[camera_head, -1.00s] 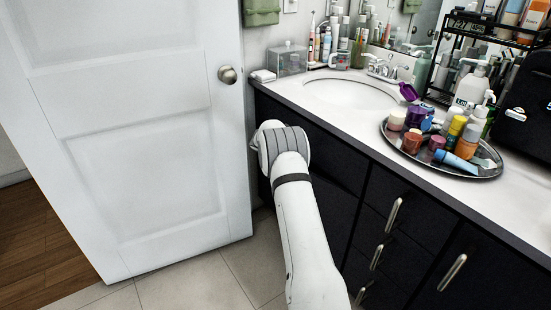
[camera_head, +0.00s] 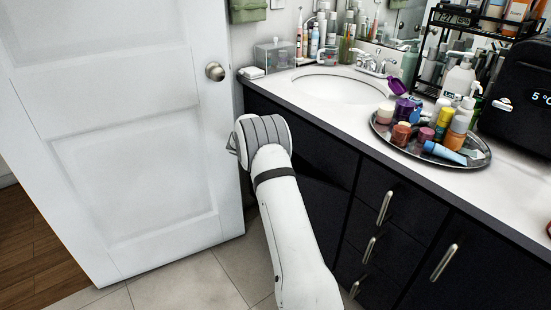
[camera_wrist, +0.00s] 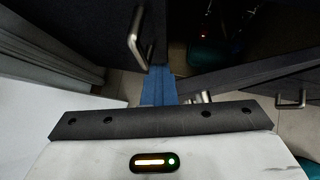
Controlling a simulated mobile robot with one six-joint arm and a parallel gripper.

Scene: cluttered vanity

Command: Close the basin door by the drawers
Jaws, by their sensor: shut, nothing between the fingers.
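The black vanity cabinet (camera_head: 315,150) stands under the basin (camera_head: 340,88), with a column of drawers (camera_head: 385,225) to the right. In the head view my arm reaches the cabinet front left of the drawers and hides my fingers. A dark gap shows in the front beside my arm. In the wrist view my gripper (camera_wrist: 160,85), with blue fingers, is shut and empty. A dark panel with a handle (camera_wrist: 135,38) is at upper left. Another dark panel (camera_wrist: 255,75), apparently the basin door, stands ajar at right with a handle (camera_wrist: 290,99). The dark interior shows between them.
A white room door (camera_head: 130,150) stands close to the left of my arm. A round tray (camera_head: 480,160) with cosmetics sits on the counter (camera_head: 440,185). A teal object (camera_wrist: 205,55) shows inside the cabinet. Tiled floor (camera_head: 190,285) is clear in front.

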